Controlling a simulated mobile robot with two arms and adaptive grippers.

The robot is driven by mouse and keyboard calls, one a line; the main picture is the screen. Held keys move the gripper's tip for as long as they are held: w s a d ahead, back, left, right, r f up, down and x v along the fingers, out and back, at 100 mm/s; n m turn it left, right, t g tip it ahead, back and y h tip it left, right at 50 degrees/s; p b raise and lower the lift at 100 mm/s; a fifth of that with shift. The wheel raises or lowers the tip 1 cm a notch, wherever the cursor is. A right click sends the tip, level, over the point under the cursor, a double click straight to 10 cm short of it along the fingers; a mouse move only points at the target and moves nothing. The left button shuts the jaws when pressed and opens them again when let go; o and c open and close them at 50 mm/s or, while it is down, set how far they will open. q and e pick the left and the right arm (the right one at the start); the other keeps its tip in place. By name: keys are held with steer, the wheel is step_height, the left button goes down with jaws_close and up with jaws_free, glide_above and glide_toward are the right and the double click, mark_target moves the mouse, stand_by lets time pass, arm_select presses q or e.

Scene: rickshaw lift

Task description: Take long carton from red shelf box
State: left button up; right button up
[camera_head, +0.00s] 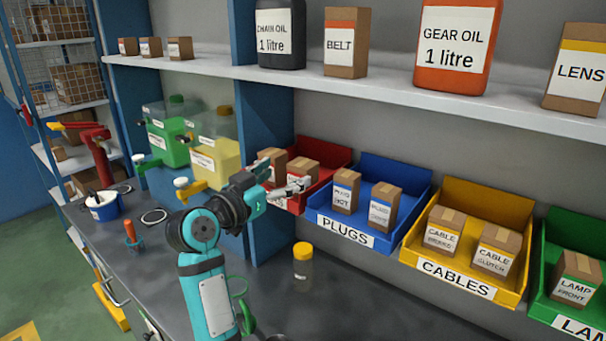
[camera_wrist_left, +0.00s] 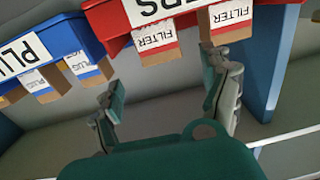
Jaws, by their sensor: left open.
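In the left wrist view, which is upside down, the red box (camera_wrist_left: 120,22) shows with both cartons labelled FILTER, one near the middle (camera_wrist_left: 157,45) and one at the right (camera_wrist_left: 230,22). Which is longer I cannot tell. My left gripper (camera_wrist_left: 163,78) is open and empty, its fingers spread in front of the box. My right gripper is not in view.
Blue PLUGS box (camera_head: 378,220), yellow CABLES box (camera_head: 465,245) and a green box (camera_head: 570,285) line up rightward. A blue upright (camera_head: 262,130) stands left of the red box. A shelf (camera_head: 350,88) runs above. A yellow-capped jar (camera_head: 303,268) stands on the bench.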

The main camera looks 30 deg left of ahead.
mark_target(303, 163)
arm_select(q)
steer(key=shift+w, duration=1.15)
steer(key=shift+w+p, duration=0.3)
steer(key=w+p, duration=0.2)
steer(key=w, duration=0.2)
steer(key=shift+r+p, duration=0.1)
steer(key=shift+p, duration=0.3)
steer(key=shift+w, duration=0.35)
steer(key=shift+w+f, duration=0.2)
steer(key=shift+f, duration=0.05)
steer(key=shift+s, duration=0.1)
steer(key=c, duration=1.4)
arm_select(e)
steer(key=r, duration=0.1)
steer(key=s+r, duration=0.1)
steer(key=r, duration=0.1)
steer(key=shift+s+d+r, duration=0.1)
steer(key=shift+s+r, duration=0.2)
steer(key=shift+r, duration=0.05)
arm_select(q)
steer(key=shift+r, duration=0.1)
